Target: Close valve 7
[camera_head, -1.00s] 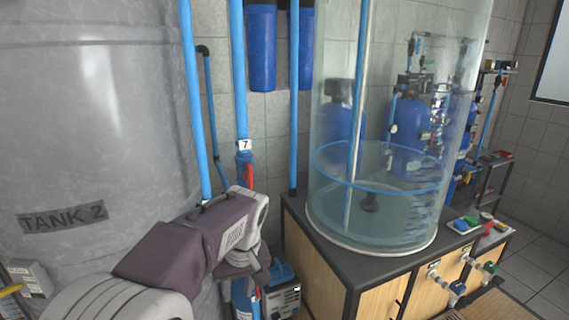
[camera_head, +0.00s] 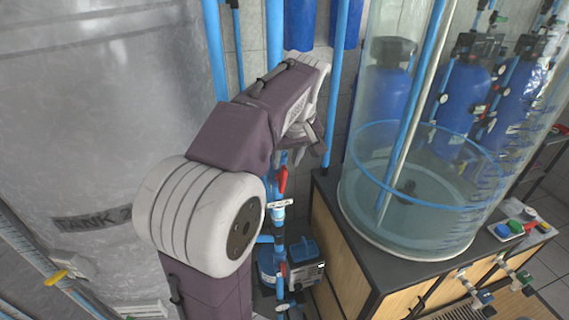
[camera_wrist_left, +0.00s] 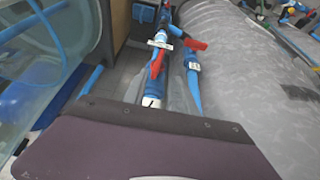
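Valve 7 is on a vertical blue pipe between the tank and the wooden cabinet. Its red handle (camera_head: 282,180) shows just below my left gripper (camera_head: 308,144) in the head view, while its number tag is hidden by my arm. In the left wrist view a red handle (camera_wrist_left: 157,62) stands in line with the pipe, above a white tag (camera_wrist_left: 152,101) that seems to read 7. My left gripper (camera_wrist_left: 157,88) is open there, with a grey finger on each side of the pipe and handle. Contact cannot be told. My right gripper is out of view.
The grey tank (camera_head: 110,120) fills the left. A clear water cylinder (camera_head: 410,225) stands on the cabinet (camera_head: 345,270) at right. A lower white tag (camera_head: 280,204) and a grey-blue pump unit (camera_head: 303,262) sit below the valve. Another red handle (camera_wrist_left: 195,44) is close by in the wrist view.

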